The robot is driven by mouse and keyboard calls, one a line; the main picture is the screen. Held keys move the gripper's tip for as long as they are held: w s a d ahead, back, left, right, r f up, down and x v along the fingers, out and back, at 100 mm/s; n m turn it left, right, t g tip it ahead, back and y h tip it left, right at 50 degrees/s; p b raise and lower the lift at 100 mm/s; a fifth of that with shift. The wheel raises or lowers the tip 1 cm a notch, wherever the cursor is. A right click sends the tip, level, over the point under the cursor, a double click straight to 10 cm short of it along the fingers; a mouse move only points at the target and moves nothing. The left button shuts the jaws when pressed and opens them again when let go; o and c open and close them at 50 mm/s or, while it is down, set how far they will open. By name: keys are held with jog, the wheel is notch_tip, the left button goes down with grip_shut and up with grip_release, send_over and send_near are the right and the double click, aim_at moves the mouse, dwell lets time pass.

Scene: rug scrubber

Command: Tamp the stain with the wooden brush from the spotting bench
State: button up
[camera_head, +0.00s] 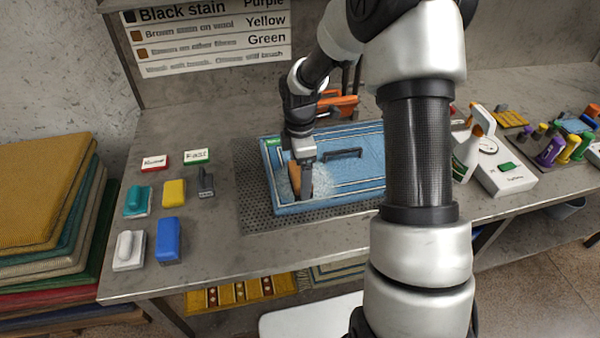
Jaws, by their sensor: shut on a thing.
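My gripper (304,192) points down over the left part of a blue rug (350,187) on the bench. It is shut on the wooden brush (294,177), whose orange-brown side shows left of the fingers. The brush is low over a pale, speckled, foamy-looking patch (321,182) on the rug. The gripper hides most of the brush, and I cannot tell whether it touches the rug. No distinct stain colour shows in the patch. A dark bar-shaped thing (343,153) lies on the rug to the right.
The rug lies on a dark perforated mat (256,215). Coloured brushes and sponges, including a blue one (168,240), stand at left. A spray bottle (472,148) and white scale-like box (503,172) stand at right. Stacked rugs (45,220) are left of the bench.

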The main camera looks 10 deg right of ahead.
dwell(0.3)
jog(key=shift+r+p, duration=0.5)
jog(key=shift+f, duration=0.45)
dwell(1.3)
jog(key=shift+r+p, duration=2.55)
jog(key=shift+r, duration=0.9)
